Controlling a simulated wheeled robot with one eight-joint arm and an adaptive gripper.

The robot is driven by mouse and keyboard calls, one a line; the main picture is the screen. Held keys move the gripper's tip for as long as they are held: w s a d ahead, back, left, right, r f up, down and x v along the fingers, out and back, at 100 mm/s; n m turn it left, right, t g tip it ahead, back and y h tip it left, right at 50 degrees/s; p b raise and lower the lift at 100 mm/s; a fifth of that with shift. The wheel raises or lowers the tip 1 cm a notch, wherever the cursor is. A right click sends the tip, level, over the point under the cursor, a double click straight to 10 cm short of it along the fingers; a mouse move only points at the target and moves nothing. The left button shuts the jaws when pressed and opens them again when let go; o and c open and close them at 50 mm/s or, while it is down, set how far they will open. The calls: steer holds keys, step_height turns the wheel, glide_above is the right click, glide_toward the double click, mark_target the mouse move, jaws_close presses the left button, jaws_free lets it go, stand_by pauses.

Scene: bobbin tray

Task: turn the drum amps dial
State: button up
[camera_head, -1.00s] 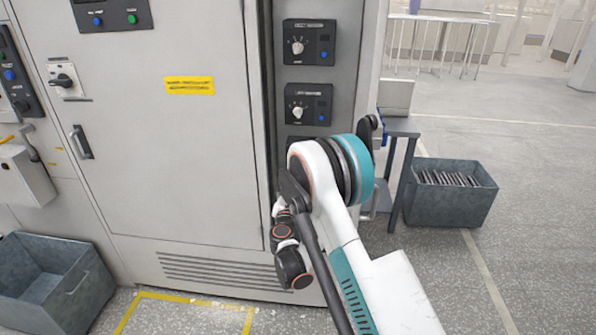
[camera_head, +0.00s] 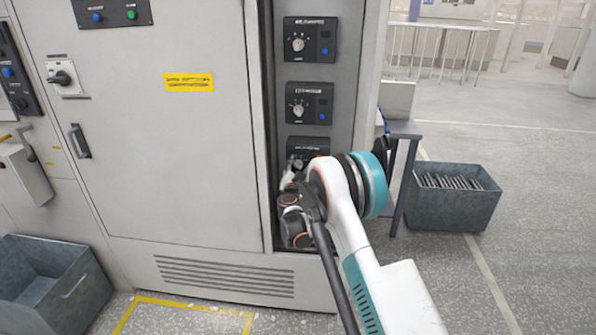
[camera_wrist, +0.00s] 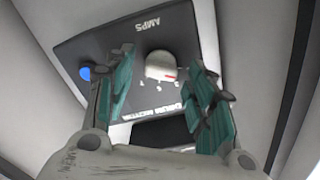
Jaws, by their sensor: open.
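The lowest dial panel (camera_head: 322,143) on the grey cabinet is dark, with a knob (camera_head: 299,163) partly hidden by my gripper (camera_head: 290,178). The other lettering is too blurred to read for sure. My gripper (camera_wrist: 160,82) is open, its teal-padded fingers left and right of the knob. I cannot tell whether they touch it.
Two similar dial panels sit above, the middle one (camera_head: 309,103) and the top one (camera_head: 310,40). A cabinet door (camera_head: 180,150) is to the left. A grey bin (camera_head: 455,215) stands at right, another bin (camera_head: 75,270) at lower left.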

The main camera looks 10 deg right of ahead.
steer(key=shift+w, duration=0.15)
steer(key=c, duration=1.1)
steer(key=shift+o, duration=0.2)
steer(key=shift+m, duration=0.3)
steer(key=m, duration=0.3)
steer(key=shift+d, duration=0.1)
steer(key=shift+f+m, duration=0.15)
steer(key=shift+m, duration=1.85)
steer(key=shift+d, duration=0.1)
